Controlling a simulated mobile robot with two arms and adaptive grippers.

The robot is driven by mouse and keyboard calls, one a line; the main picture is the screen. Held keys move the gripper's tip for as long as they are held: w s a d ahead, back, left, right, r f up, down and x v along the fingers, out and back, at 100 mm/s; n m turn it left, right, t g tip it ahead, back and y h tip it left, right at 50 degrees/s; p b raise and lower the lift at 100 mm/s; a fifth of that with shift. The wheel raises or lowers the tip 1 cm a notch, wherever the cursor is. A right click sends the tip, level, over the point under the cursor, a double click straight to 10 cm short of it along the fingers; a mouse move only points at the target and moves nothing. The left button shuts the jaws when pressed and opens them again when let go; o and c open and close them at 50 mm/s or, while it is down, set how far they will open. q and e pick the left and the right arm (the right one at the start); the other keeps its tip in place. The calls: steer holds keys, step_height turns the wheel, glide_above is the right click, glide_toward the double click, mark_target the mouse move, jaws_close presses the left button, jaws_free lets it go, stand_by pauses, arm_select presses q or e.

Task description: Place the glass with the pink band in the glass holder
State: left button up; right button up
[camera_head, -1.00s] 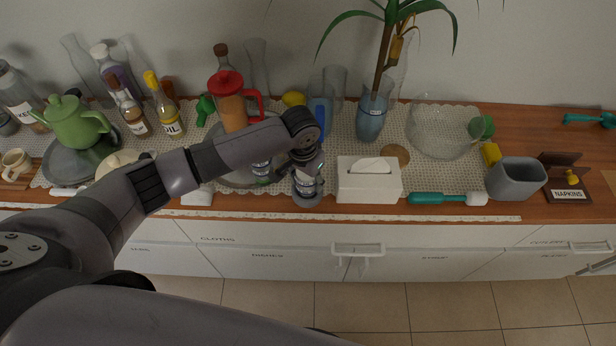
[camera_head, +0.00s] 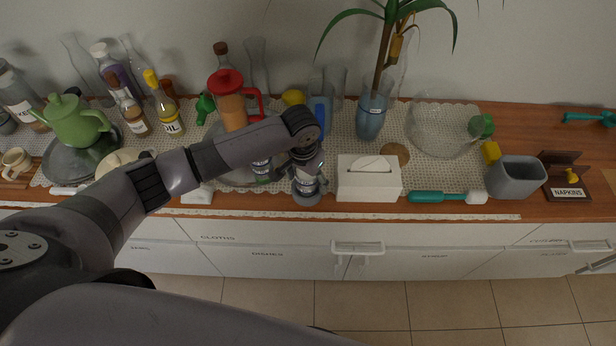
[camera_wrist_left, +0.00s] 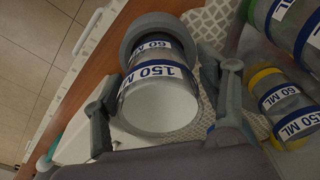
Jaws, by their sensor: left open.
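A clear glass (camera_wrist_left: 158,100) with a blue-and-white 150 ML label stands in the round grey glass holder (camera_wrist_left: 132,33) in the left wrist view. No pink band shows on the visible part of this glass. My left gripper (camera_wrist_left: 165,105) is open, with one finger on each side of the glass. In the head view the holder (camera_head: 307,199) is at the counter's front edge, under my left gripper (camera_head: 307,178). Two other labelled glasses stand beside them in the wrist view, one with a yellow band (camera_wrist_left: 283,105) and one with green (camera_wrist_left: 290,25). My right gripper is not in view.
A white tissue box (camera_head: 368,186) stands close to the right of the holder. A red-lidded jug (camera_head: 232,108) and a tray are behind my left arm. A blue vase with a plant (camera_head: 371,118) stands farther back. The counter's front edge is close.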

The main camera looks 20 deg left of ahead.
arm_select(q)
step_height(320, 180, up, 12)
steer(key=s+b, duration=0.1)
steer(key=shift+s+a, duration=0.15)
steer(key=shift+a, duration=0.1)
steer(key=shift+r, duration=0.1)
steer(key=s+d+p, duration=0.2)
steer(key=s+p, duration=0.4)
steer(key=s, duration=0.1)
steer(key=s+d+p, duration=0.2)
steer(key=s+p, duration=0.4)
steer(key=s, duration=0.2)
steer(key=shift+s+d, duration=0.2)
steer(key=shift+d, duration=0.15)
stand_by(0.3)
